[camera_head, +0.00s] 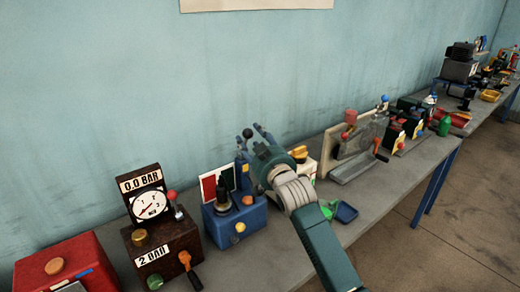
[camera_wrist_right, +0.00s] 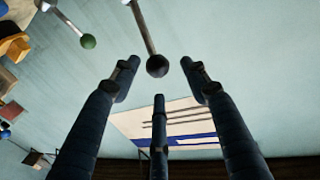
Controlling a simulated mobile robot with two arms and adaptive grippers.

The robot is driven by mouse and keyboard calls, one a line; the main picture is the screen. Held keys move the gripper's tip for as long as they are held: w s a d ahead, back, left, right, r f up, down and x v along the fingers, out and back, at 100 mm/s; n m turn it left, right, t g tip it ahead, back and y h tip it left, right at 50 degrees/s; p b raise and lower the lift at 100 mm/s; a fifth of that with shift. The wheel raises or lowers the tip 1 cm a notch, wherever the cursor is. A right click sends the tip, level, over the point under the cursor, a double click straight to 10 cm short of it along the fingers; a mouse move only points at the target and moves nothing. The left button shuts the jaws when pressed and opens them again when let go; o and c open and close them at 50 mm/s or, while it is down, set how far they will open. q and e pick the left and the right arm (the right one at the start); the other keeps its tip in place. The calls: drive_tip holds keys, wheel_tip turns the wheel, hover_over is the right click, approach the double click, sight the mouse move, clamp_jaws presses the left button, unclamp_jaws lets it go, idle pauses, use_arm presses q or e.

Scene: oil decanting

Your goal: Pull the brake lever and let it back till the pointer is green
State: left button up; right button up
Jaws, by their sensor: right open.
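A lever with a black ball knob (camera_head: 247,133) stands at the blue box (camera_head: 235,225), which has a yellow knob on its front. A red and green card (camera_head: 208,187) stands behind a black cone-shaped part (camera_head: 222,190) on this box; I cannot make out a pointer. My right gripper (camera_head: 262,133) is open beside the knob. In the right wrist view, the black ball knob (camera_wrist_right: 157,66) on its metal rod shows between the spread fingertips of my right gripper (camera_wrist_right: 160,76), with gaps on both sides. My left gripper is out of view.
A gauge box (camera_head: 160,242) reading 0.0 BAR and a red box (camera_head: 65,265) stand to the left on the grey bench. A green ball knob (camera_wrist_right: 88,41) shows in the wrist view.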

drive_tip(key=v, duration=0.7)
drive_tip(key=shift+s+r, duration=0.1)
